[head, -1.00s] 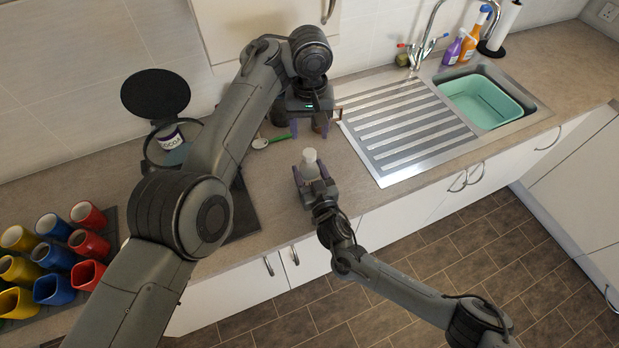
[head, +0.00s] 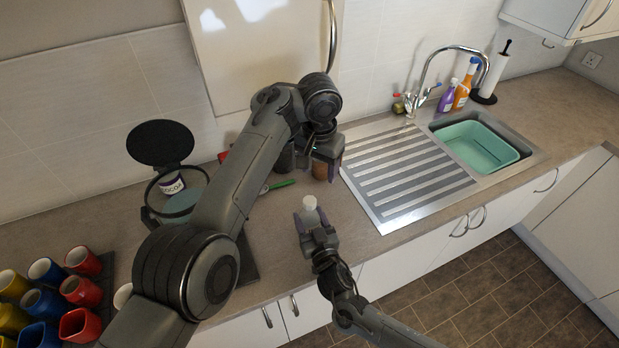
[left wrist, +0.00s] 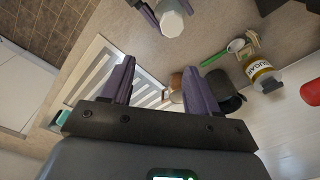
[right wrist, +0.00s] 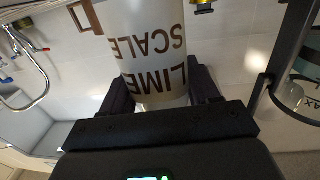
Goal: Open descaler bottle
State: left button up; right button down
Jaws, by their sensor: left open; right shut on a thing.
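The descaler bottle (head: 311,213) is white with a pale cap on top. It is upright near the worktop's front edge, and its dark LIME SCALE lettering shows in the right wrist view (right wrist: 155,45). My right gripper (head: 312,226) is shut around the bottle's body. My left gripper (head: 323,168) is open and empty, behind and above the bottle, apart from it. In the left wrist view the bottle's cap (left wrist: 174,24) is at the top edge, beyond the open fingers (left wrist: 158,80). I cannot tell whether the bottle touches the worktop.
The ribbed drainer (head: 405,175) and sink with a green basin (head: 480,146) are right.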

aim_at(309, 200)
pick_arm(q)
jog(key=m, duration=0.7)
jog(key=a+f+m, duration=0.1)
jog(key=m, duration=0.6)
jog(key=a+m, duration=0.1)
jog(key=m, duration=0.6)
jog(key=shift+a+f+y, duration=0.15)
jog(key=shift+f+y, duration=0.05)
jog(key=shift+y, duration=0.1)
jog(key=m, duration=0.2)
jog(key=s+m, duration=0.1)
jog(key=m, duration=0.1)
jog(key=shift+f+g, duration=0.3)
jog(key=shift+g, duration=0.1)
jog(key=shift+s+f, duration=0.1)
jog(key=shift+f, duration=3.85)
